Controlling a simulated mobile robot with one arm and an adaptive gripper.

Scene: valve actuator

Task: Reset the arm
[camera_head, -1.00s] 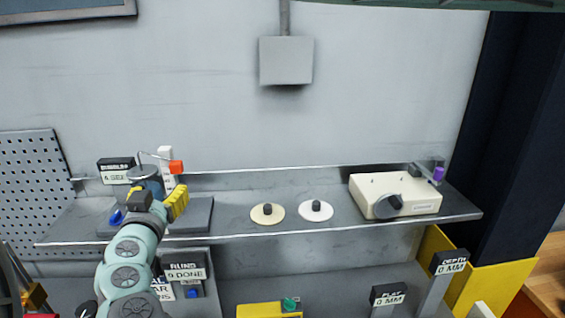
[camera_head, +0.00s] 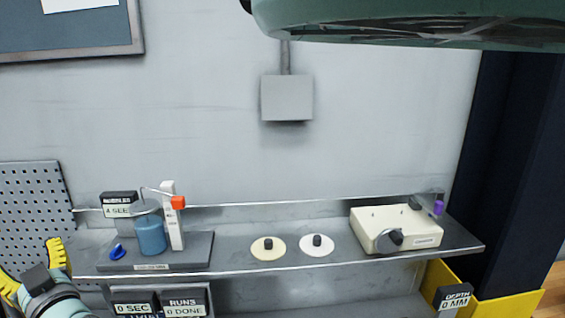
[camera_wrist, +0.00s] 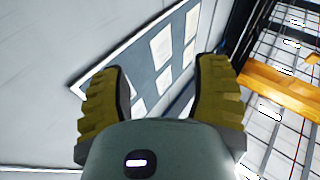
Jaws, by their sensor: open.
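My gripper (camera_head: 33,274) is at the lower left of the head view, left of the shelf and in front of the pegboard. Its yellow fingers are spread apart with nothing between them. In the wrist view my gripper (camera_wrist: 160,100) also shows open and empty, facing a wall board with pale sheets. Part of my arm shows below it in the head view; the rest is out of frame.
Label displays (camera_head: 185,303) stand below. A pegboard (camera_head: 30,205) is at the left.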

